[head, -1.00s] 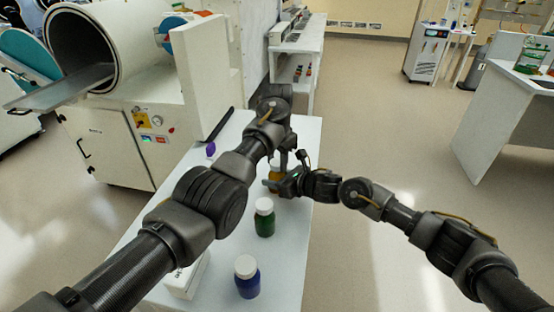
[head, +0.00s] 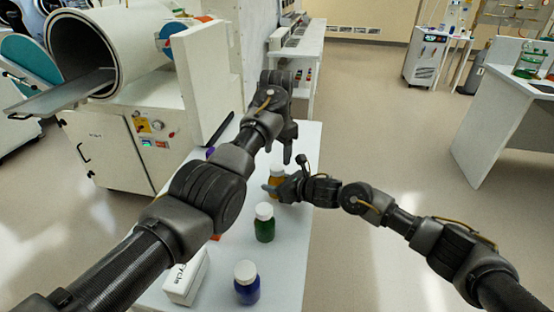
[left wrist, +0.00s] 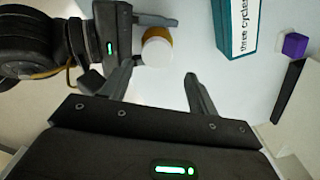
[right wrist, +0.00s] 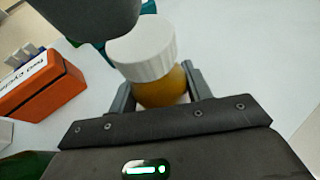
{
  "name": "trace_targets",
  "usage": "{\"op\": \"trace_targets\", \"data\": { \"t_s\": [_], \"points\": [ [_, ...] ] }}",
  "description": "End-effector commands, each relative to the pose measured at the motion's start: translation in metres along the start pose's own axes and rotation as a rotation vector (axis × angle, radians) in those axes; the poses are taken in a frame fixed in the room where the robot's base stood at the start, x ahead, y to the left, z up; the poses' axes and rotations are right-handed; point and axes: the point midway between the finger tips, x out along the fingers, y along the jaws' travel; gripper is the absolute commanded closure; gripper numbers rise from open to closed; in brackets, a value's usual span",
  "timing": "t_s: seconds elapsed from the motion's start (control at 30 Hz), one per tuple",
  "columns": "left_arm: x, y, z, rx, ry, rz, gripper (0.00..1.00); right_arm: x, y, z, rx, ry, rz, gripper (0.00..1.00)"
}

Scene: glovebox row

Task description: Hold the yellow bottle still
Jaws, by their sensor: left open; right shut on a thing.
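The yellow bottle (head: 276,180) with a white cap stands on the white table. My right gripper (head: 274,188) is shut on its sides. In the right wrist view the amber body (right wrist: 160,92) sits between both fingers, with the ribbed white cap (right wrist: 143,50) on top. My left gripper (head: 287,152) is open and empty above the bottle. In the left wrist view the white cap (left wrist: 157,52) lies beyond the open fingers, apart from them. A dark part of my left gripper crosses the top of the right wrist view.
A green bottle (head: 264,224), a blue bottle (head: 247,284) and a white box (head: 186,278) stand nearer on the table. An orange box (right wrist: 40,86), a teal box (left wrist: 237,30) and a purple block (left wrist: 294,45) are near. The table's right edge is close to the bottle.

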Motion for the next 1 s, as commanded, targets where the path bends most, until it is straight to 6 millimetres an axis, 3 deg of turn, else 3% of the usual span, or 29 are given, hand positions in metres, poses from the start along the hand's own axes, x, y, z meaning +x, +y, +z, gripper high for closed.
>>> {"op": "trace_targets", "data": {
  "t_s": [0.17,0.5,0.6,0.83,1.0],
  "points": [
    [-0.003,0.005,0.006,0.029,-0.032,0.028,0.44,0.000,0.000,0.000,0.000,0.000,0.000,1.00],
    [-0.029,0.004,0.005,0.748,-0.019,0.040,0.44,0.000,0.000,0.000,0.000,0.000,0.000,1.00],
    [-0.033,0.004,0.005,0.887,-0.016,0.038,0.44,0.000,0.000,0.000,0.000,0.000,0.000,1.00],
    [-0.033,0.004,0.005,0.962,-0.015,0.036,0.44,0.000,0.000,0.000,0.000,0.000,0.000,1.00],
    [-0.015,0.004,0.005,0.959,-0.016,0.037,0.44,0.000,0.000,0.000,0.000,0.000,0.000,1.00]
  ]
}}
